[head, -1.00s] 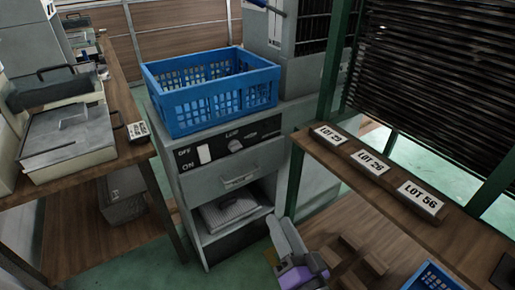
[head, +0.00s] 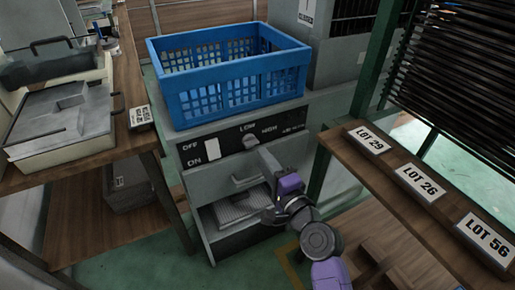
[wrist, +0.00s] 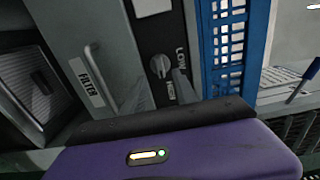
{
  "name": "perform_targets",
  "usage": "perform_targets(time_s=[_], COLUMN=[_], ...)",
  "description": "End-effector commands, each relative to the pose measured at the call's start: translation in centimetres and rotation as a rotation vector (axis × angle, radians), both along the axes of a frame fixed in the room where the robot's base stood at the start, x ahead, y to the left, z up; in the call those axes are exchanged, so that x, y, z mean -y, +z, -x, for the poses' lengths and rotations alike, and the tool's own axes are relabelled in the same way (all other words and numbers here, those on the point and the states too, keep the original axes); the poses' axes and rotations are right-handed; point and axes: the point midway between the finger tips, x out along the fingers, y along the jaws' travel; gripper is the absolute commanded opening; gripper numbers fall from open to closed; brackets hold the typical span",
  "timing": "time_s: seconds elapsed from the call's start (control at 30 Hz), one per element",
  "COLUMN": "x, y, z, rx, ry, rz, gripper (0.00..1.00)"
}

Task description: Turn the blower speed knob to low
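The blower speed knob (head: 250,141) is a small grey knob on the dark control panel (head: 225,148) of a grey cabinet. LOW is printed above it and HIGH to its upper right. In the wrist view the knob (wrist: 158,66) shows beside the sideways LOW and HIGH labels; its exact pointing is unclear. My gripper (head: 262,158) is just below and right of the knob in the head view. A grey finger (wrist: 183,88) shows near the knob in the wrist view. Contact and finger opening cannot be made out.
A blue crate (head: 185,112) sits on the cabinet above the panel. A white ON/OFF switch (head: 211,149) is left of the knob. A drawer handle (head: 247,180) is below; it also shows in the wrist view (wrist: 95,72). A wooden shelf (head: 385,170) with lot labels stands right.

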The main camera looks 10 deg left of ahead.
Motion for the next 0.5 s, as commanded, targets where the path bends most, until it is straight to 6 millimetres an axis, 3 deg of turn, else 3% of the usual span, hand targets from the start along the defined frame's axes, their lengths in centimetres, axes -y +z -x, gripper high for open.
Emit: perform_targets(time_s=[0.23, 0.5], x=[-2.2, -3.2], y=[0.0, 0.0], z=[-3.3, -4.7], rx=[0.003, 0.001], ry=[0.000, 0.000], rz=[0.001, 0.002], gripper=[0.35, 0.35])
